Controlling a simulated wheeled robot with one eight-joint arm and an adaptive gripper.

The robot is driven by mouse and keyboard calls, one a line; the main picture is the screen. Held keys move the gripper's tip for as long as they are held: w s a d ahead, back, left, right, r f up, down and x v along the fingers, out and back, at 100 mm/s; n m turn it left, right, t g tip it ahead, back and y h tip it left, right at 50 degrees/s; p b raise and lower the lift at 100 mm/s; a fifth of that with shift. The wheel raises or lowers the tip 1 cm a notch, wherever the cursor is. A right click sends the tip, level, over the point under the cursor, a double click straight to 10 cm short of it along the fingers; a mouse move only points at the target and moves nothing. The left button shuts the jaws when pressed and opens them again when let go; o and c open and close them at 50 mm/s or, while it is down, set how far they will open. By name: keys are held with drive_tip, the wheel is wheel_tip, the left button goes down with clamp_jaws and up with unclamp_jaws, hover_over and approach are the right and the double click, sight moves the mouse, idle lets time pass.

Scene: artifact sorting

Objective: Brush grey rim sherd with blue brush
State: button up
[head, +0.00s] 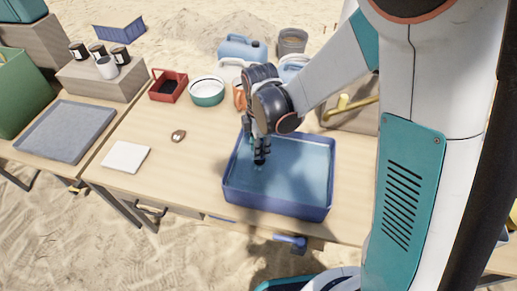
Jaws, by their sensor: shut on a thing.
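My gripper (261,156) points down into the blue basin (298,210), near its left back side. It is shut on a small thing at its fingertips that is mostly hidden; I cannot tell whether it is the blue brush. A small brownish piece with a pale patch (178,136) lies on the wooden table, left of the basin and apart from it. I cannot tell whether this is the grey rim sherd. No other brush or sherd can be made out clearly.
A white square pad (126,157) and a grey tray (66,131) lie to the left. A red caddy (168,86), a white-and-teal bowl (207,92) and a blue jerrycan (242,48) stand behind. The table between pad and basin is mostly clear.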

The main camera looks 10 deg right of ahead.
drive_tip(key=shift+s+a, duration=0.25)
drive_tip(key=shift+s, duration=0.35)
drive_tip(key=shift+s+a, duration=0.2)
drive_tip(key=shift+s, duration=0.4)
drive_tip(key=shift+w+d+f, duration=0.1)
drive_tip(key=shift+w+d, duration=0.15)
drive_tip(key=shift+w, duration=0.35)
drive_tip(key=shift+w+d+f, duration=0.1)
drive_tip(key=shift+w+d, duration=0.1)
drive_tip(key=shift+w, duration=0.35)
drive_tip(key=shift+s+a+r, duration=0.1)
drive_tip(key=shift+s+a, duration=0.15)
drive_tip(key=shift+s, duration=0.35)
drive_tip(key=shift+s+a+r, duration=0.1)
drive_tip(key=shift+s+a, duration=0.1)
drive_tip(key=shift+s, duration=0.35)
idle(1.9)
wheel_tip(320, 180, up, 9)
drive_tip(key=p, duration=0.6)
idle(0.7)
idle(0.3)
